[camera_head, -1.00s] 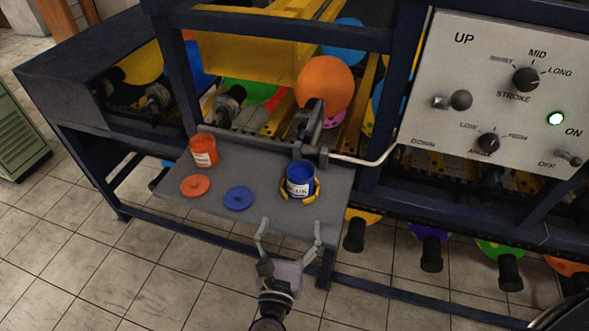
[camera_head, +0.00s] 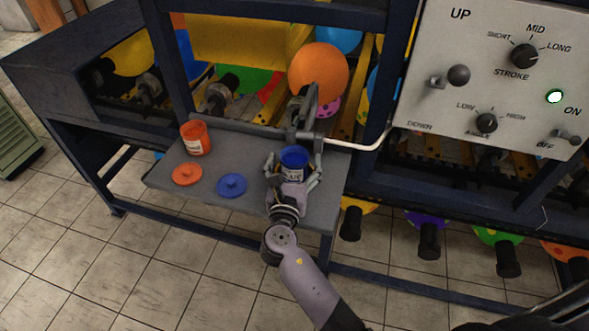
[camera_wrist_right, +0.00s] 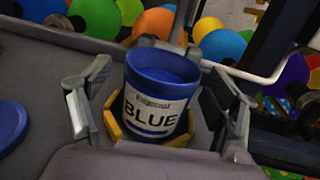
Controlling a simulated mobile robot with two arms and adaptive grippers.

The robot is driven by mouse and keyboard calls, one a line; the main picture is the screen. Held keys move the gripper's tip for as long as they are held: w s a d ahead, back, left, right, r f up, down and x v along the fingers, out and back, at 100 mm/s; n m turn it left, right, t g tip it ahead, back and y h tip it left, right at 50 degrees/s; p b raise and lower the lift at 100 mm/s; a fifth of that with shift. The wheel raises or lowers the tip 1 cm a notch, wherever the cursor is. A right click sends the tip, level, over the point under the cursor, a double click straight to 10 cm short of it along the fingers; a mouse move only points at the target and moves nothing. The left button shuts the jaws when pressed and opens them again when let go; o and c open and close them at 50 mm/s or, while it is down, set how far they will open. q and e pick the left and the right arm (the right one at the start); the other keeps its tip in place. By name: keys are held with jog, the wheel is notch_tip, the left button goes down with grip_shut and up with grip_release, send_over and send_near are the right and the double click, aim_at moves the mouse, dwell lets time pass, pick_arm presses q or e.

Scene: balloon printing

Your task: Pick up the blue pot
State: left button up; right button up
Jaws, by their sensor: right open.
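The blue pot (camera_head: 294,158) stands upright and open-topped on the grey shelf (camera_head: 258,203), near its right end. In the right wrist view the blue pot (camera_wrist_right: 160,93) shows a white label reading BLUE and blue paint inside. It sits in a yellow holder (camera_wrist_right: 113,126). My right gripper (camera_head: 293,170) is open, with one finger on each side of the pot. In the right wrist view gaps show between the fingers of the right gripper (camera_wrist_right: 160,112) and the pot. My left gripper is not in view.
An orange pot (camera_head: 196,138), an orange lid (camera_head: 187,174) and a blue lid (camera_head: 232,185) are on the shelf to the left. A metal printing arm (camera_head: 306,120) stands just behind the blue pot. A control panel (camera_head: 500,75) is at the right.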

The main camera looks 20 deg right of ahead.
jog(key=shift+w+d, duration=0.3)
jog(key=shift+w, duration=0.35)
jog(key=shift+s, duration=0.15)
jog(key=shift+c, duration=0.6)
jog(key=c, duration=1.3)
